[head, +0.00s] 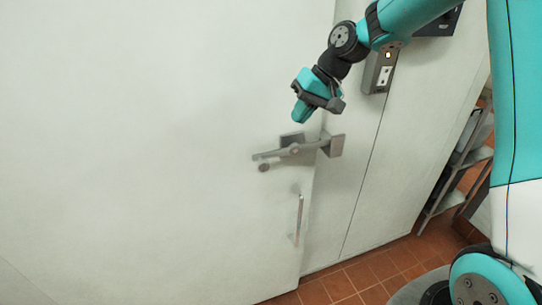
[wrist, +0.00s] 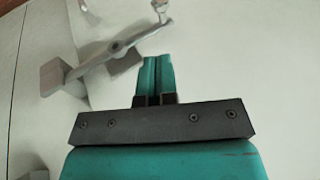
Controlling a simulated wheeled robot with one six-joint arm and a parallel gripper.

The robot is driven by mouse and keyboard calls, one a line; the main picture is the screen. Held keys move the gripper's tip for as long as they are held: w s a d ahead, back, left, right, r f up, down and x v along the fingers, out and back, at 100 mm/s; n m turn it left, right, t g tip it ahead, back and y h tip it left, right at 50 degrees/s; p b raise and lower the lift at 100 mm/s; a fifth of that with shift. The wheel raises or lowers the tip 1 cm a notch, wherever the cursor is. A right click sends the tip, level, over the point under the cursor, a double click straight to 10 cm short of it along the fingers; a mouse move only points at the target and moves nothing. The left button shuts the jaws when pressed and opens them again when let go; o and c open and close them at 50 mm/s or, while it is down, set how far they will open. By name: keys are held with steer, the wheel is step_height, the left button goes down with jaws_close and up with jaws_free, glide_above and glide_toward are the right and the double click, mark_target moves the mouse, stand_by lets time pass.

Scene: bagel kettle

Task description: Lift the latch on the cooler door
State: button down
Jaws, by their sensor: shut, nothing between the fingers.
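The cooler door (head: 150,130) is a large white panel, and it looks shut. Its grey latch (head: 276,154) is a bar lying nearly level near the door's right edge. The bar's right end reaches a grey bracket (head: 336,146) on the frame beside the door. My gripper (head: 298,118) is above the latch in the head view, pointing down, with its teal fingers together and empty. In the wrist view the latch (wrist: 115,45) runs slanting past the shut fingertips (wrist: 157,60), and the bracket (wrist: 52,76) is at left. I see no clear contact.
A vertical pull handle (head: 299,218) is on the door below the latch, with a small round lock (head: 264,168) under the bar. A wall switch box (head: 380,72) is right of my gripper. A metal shelf (head: 460,165) stands at right.

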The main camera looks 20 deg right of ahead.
steer(key=shift+a, duration=0.1)
steer(key=p, duration=0.4)
glide_toward(266, 163)
steer(key=x, duration=0.7)
steer(key=shift+w+a+f, duration=0.1)
steer(key=shift+w+f, duration=0.05)
steer(key=shift+f, duration=0.1)
